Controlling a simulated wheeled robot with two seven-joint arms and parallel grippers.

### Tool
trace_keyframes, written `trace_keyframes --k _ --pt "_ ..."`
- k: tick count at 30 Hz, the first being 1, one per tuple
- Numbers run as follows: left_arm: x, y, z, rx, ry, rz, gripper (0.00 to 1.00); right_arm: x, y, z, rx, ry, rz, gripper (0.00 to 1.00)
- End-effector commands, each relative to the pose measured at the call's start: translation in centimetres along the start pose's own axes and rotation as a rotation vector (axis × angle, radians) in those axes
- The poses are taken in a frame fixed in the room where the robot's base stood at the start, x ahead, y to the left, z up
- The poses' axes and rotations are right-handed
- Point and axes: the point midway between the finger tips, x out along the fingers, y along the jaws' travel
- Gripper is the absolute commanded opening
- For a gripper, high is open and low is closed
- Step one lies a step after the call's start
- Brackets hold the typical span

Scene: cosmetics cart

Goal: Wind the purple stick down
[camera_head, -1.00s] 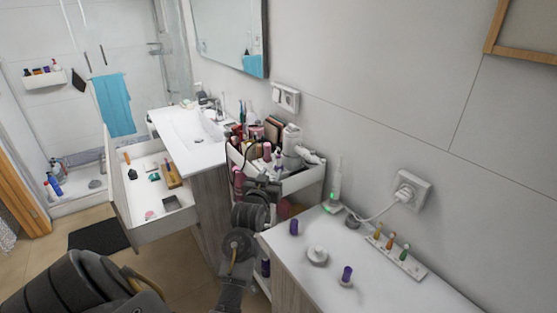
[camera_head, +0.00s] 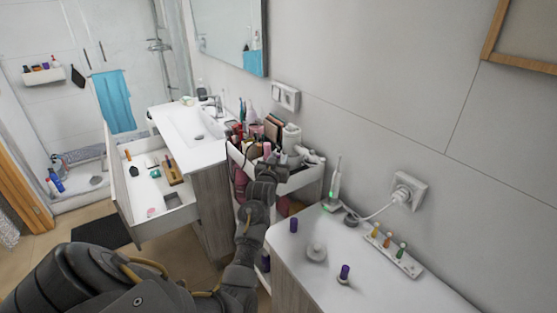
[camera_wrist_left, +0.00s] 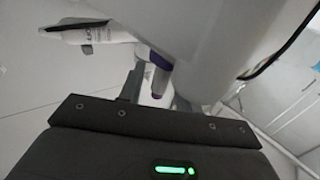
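My left gripper (camera_head: 268,166) is at the front edge of the cosmetics cart, among the items in its top tray. In the left wrist view its fingers (camera_wrist_left: 158,98) stand apart. A small purple-ended piece (camera_wrist_left: 160,62) shows in line with the gap between them, partly hidden by a large white object; I cannot tell whether the fingers touch it. A second purple tip (camera_wrist_left: 157,96) shows lower in the gap. In the head view one purple stick (camera_head: 294,225) stands on the white counter and another (camera_head: 345,271) stands nearer its front. My right gripper is not in view.
The cart's top tray (camera_head: 296,181) is crowded with bottles and tubes. The white counter (camera_head: 385,290) holds a white round piece (camera_head: 316,252), an electric toothbrush (camera_head: 334,188) and a rack of small coloured items (camera_head: 398,254). An open drawer (camera_head: 165,226) stands at left.

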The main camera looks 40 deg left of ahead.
Motion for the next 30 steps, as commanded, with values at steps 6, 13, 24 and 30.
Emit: trace_keyframes --k 6,13,24,30 --pt "-0.02 -0.01 0.01 0.0 0.0 0.0 0.04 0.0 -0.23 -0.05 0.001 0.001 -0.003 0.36" --pt "-0.03 -0.03 0.03 0.001 -0.001 0.004 0.0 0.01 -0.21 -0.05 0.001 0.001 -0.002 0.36" --pt "-0.03 -0.07 0.07 0.002 -0.001 0.059 0.0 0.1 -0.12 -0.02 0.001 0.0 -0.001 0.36" --pt "0.0 -0.2 0.03 0.004 -0.001 0.128 0.0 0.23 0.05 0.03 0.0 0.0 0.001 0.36"
